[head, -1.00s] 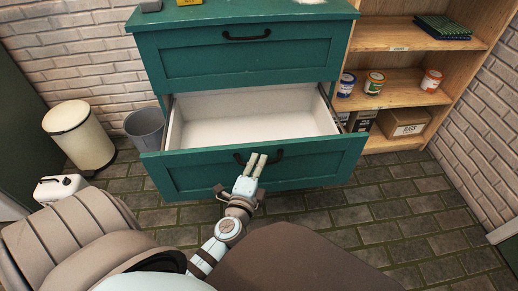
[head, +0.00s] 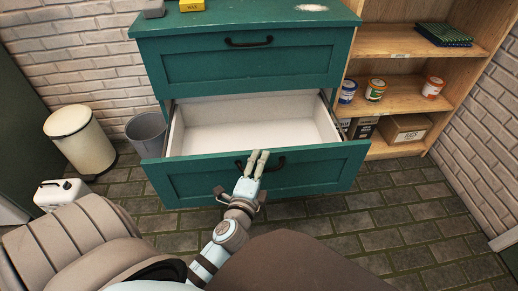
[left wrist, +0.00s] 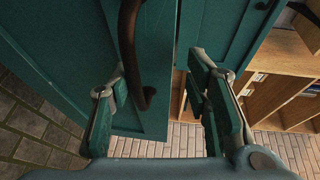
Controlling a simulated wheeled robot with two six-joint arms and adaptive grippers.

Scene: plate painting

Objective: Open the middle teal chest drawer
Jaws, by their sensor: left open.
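The teal chest (head: 300,68) stands in front of me. Its top drawer is shut. The drawer below it, the middle drawer (head: 320,172), is pulled well out, and its white inside (head: 255,120) shows empty. My left gripper (head: 258,155) is at that drawer's dark handle (head: 275,163), with its fingers over the front panel. In the left wrist view my left gripper (left wrist: 160,100) is open, and the handle (left wrist: 128,45) shows between its fingers, nearer the left one. I cannot tell whether they touch. The lower chest is hidden behind the open drawer. My right gripper is not in view.
A wooden shelf (head: 400,90) with paint cans (head: 376,89) and a cardboard box (head: 405,128) stands at right. A grey bucket (head: 146,132), a cream bin (head: 78,138) and a white canister (head: 60,192) stand at left. The paved floor at right is clear.

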